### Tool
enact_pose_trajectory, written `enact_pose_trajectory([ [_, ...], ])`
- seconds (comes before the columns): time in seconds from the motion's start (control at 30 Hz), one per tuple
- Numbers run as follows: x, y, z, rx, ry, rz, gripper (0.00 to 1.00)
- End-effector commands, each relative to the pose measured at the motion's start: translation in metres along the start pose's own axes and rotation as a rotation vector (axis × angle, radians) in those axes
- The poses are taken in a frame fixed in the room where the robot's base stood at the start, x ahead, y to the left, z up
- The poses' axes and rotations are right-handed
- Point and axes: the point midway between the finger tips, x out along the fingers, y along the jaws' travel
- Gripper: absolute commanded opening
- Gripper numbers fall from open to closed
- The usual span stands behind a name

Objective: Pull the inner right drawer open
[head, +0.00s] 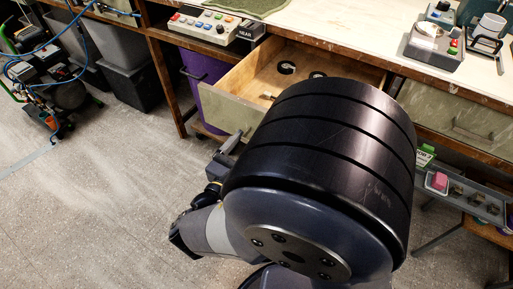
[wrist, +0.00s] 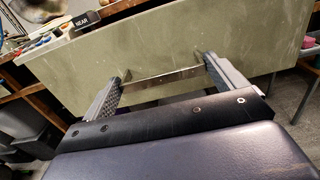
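A pale green drawer (head: 232,108) under the workbench stands well open, and its wooden inside shows with black round items in it. Its front also fills much of the wrist view (wrist: 240,40). A metal bar handle (wrist: 160,77) runs across that front. My gripper (wrist: 164,69) is at the handle with its fingers wide apart, one by each end of the bar. I cannot tell if the fingers touch it. In the head view my dark arm hides most of the gripper and the handle. A second green drawer (head: 465,122) on the right is shut.
The worktop (head: 325,28) carries a button panel (head: 212,24) with a NEAR sign, and devices at the right. A purple bin (head: 203,75) stands left of the open drawer. A grey tray (head: 470,195) with small items is at the right. The floor at front left is clear.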

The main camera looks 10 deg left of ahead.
Motion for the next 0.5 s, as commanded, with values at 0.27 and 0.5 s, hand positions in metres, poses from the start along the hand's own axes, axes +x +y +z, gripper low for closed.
enact_pose_trajectory([
  [0.27, 0.0, 0.0, 0.0, -0.001, 0.0, 0.0, 1.0],
  [0.5, -0.012, 0.001, 0.001, -0.001, -0.001, 0.002, 1.0],
])
